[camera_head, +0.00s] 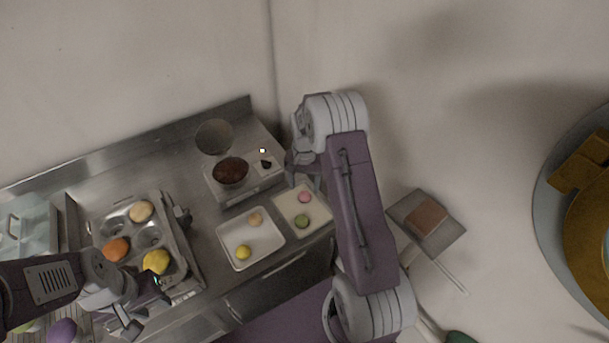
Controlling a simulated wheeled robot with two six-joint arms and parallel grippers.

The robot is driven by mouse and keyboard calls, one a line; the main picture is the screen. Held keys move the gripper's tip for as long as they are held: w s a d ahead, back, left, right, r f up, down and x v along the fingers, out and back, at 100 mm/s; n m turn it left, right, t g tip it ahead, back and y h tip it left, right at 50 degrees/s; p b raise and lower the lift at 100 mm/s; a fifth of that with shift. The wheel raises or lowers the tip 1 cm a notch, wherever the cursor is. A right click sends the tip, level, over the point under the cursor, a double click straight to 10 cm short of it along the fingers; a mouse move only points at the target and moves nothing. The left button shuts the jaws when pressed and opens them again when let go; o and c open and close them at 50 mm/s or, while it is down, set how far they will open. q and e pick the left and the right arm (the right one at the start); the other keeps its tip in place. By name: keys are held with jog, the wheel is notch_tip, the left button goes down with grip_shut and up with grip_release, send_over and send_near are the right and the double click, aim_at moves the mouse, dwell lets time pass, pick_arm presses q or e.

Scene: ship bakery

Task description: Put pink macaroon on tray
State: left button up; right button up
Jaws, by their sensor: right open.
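A second white tray (233,253) to the left holds a tan macaroon (255,219) and a yellow macaroon (243,252). My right gripper (304,184) is open, pointing down just behind the pink macaroon; contact cannot be told. My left gripper (143,306) is at the lower left, in front of the muffin tin, with its fingers apart and nothing seen between them.
A muffin tin (179,244) with orange and yellow items stands on the steel counter at left. My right arm covers the counter's right end. A wall rises behind.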

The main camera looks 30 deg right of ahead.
aim_at(305, 193)
notch_tip(305, 193, up, 8)
jog(key=s+a+n, duration=0.4)
jog(key=s+a, duration=0.2)
jog(key=s, duration=0.3)
jog(key=s+a+f+n+t, duration=0.1)
jog(key=s+a+n, duration=0.3)
jog(key=s, duration=0.6)
jog(key=shift+a+f+b, duration=0.15)
jog(key=shift+a+b, duration=0.25)
jog(key=shift+a, duration=0.45)
